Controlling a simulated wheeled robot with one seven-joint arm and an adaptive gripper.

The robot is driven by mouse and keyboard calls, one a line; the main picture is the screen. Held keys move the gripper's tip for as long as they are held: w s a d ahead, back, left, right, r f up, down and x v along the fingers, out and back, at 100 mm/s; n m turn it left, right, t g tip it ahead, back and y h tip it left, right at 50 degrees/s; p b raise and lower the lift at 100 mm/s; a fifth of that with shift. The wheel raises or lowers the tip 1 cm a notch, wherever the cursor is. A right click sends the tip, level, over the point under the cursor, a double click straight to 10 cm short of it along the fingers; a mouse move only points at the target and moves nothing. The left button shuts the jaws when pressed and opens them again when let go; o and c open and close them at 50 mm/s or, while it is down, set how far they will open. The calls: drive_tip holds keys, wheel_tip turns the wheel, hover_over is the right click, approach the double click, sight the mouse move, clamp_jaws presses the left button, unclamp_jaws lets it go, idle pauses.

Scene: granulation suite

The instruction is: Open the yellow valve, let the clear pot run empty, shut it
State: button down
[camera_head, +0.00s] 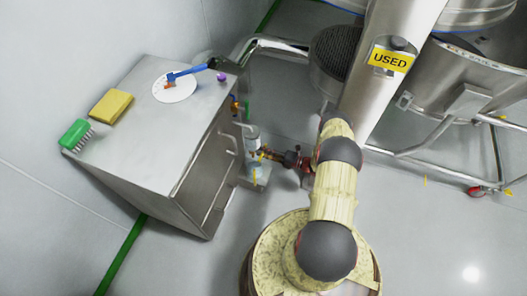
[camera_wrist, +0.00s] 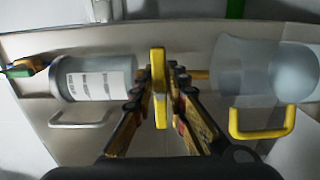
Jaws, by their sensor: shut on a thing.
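The yellow valve lever (camera_wrist: 157,62) stands between my gripper's fingers (camera_wrist: 161,80), which are shut on it. In the wrist view it lies across the line of the pipe (camera_wrist: 200,75). The clear pot (camera_wrist: 120,75) with a white printed label is on the left of that view. A larger translucent jug (camera_wrist: 240,70) with a yellow handle is on the right. I cannot tell the liquid level in either. In the head view, my gripper (camera_head: 279,157) reaches the valve from the right, and the pot (camera_head: 252,135) is above the jug (camera_head: 257,175).
The steel cabinet (camera_head: 150,130) carries a green brush (camera_head: 75,134), a yellow sponge (camera_head: 111,105) and a white disc (camera_head: 174,91). Small coloured valves (camera_head: 235,105) sit above the pot. A steel vessel on a wheeled frame (camera_head: 430,145) stands right. The floor at lower right is clear.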

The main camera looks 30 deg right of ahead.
drive_tip(key=shift+d, duration=0.1)
idle(0.4)
drive_tip(key=c, duration=1.8)
unclamp_jaws()
drive_tip(key=shift+c, duration=0.2)
drive_tip(key=v, duration=0.7)
drive_tip(key=shift+s+d, duration=0.15)
drive_tip(key=shift+s, duration=0.05)
